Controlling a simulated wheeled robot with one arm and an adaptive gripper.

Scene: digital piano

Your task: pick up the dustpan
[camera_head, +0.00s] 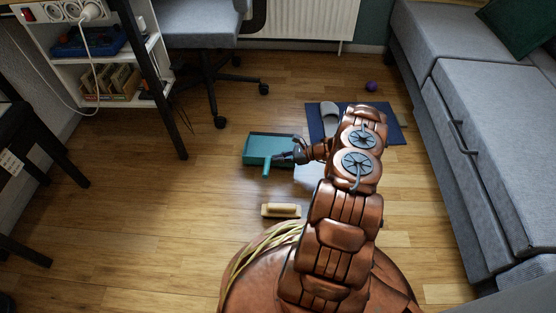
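The dustpan (262,147) is teal, with a wide shallow tray and a short handle (266,168) that points toward me. It appears to be on the wooden floor, a little left of the middle of the view. My gripper (284,157) comes in from the right, with its dark fingers over or against the dustpan's near right part, just right of the handle. The fingers are small and partly merge with the dark joint, so I cannot tell whether they are open or touching it. My arm hides the area right of the dustpan.
A wooden brush (281,210) lies on the floor nearer me. A grey slipper (329,115) is on a blue mat (387,123), with a purple ball (372,87) beyond. A swivel chair (212,75) and shelf (112,82) stand left; a grey sofa (480,140) stands right. Floor left of the dustpan is clear.

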